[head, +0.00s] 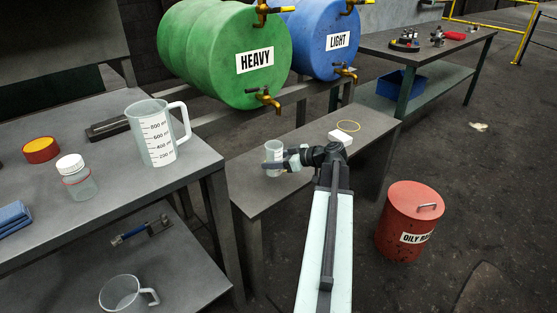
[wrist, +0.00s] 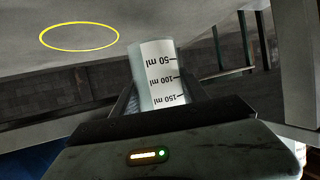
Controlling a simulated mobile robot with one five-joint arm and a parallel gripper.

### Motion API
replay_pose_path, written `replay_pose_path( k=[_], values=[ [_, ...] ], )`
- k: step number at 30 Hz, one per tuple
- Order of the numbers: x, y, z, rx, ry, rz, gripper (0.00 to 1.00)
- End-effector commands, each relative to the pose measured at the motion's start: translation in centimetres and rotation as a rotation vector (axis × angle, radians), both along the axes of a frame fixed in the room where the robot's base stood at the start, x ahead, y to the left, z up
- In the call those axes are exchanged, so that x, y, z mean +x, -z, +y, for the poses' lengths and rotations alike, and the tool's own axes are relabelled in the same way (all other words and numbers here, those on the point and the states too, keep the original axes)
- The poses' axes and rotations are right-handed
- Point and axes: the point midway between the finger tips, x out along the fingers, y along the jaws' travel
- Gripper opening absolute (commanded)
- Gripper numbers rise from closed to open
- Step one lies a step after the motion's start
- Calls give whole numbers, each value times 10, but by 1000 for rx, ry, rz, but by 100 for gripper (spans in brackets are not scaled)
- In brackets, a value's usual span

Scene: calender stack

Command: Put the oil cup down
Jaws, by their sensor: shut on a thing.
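The oil cup (head: 273,150) is a small clear cup with a measuring scale, over the left part of the low bench (head: 300,150). My gripper (head: 279,164) is shut on it, with the fingers around its lower half. In the wrist view the cup (wrist: 156,62) stands between the fingers, and its scale reads upside down. I cannot tell whether its base touches the bench. The ring also shows in the wrist view (wrist: 79,51).
A white block (head: 340,138) shows near my wrist. A green HEAVY drum (head: 215,55) and a blue LIGHT drum (head: 325,35) with taps stand behind the bench. A large jug (head: 152,135) stands on the left table. A red oily-rag bin (head: 405,215) is on the floor at right.

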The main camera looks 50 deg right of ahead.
Motion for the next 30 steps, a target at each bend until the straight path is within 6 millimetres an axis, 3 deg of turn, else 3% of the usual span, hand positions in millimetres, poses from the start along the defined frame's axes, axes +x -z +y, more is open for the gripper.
replay_pose_path(
  k=[1,6,12,19,26,30],
  values=[
    [14,3,-19,0,0,0,12],
    [45,8,-62,0,-1,0,12],
    [69,12,-93,0,-1,0,12],
    [72,14,-96,1,-2,0,12],
    [72,50,-96,0,-2,0,12],
    [72,47,-95,0,-2,0,12]
  ],
)
